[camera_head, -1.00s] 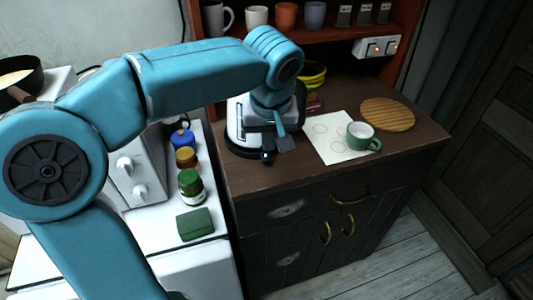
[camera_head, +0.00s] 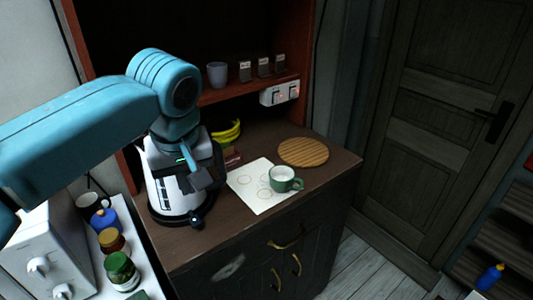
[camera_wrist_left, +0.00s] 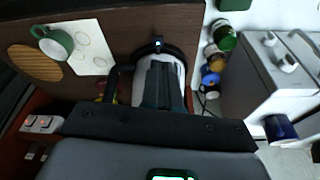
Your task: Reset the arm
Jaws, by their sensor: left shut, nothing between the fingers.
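My left arm comes in from the left in the head view, with its gripper (camera_head: 203,179) pointing down over the wooden cabinet top (camera_head: 245,221). The gripper is shut and empty, in front of a white kettle-like vessel (camera_head: 163,188) that it partly covers. In the left wrist view the shut dark fingers (camera_wrist_left: 160,84) lie over the same white vessel (camera_wrist_left: 178,68). Contact between them cannot be told. My right gripper is not in view.
A green mug (camera_head: 284,179) stands on a white sheet (camera_head: 256,198) beside a round wooden board (camera_head: 303,152). Jars (camera_head: 120,270) stand at lower left by a white appliance (camera_head: 45,250). A red shelf (camera_head: 225,92) rises behind. Floor by the door (camera_head: 430,130) looks clear.

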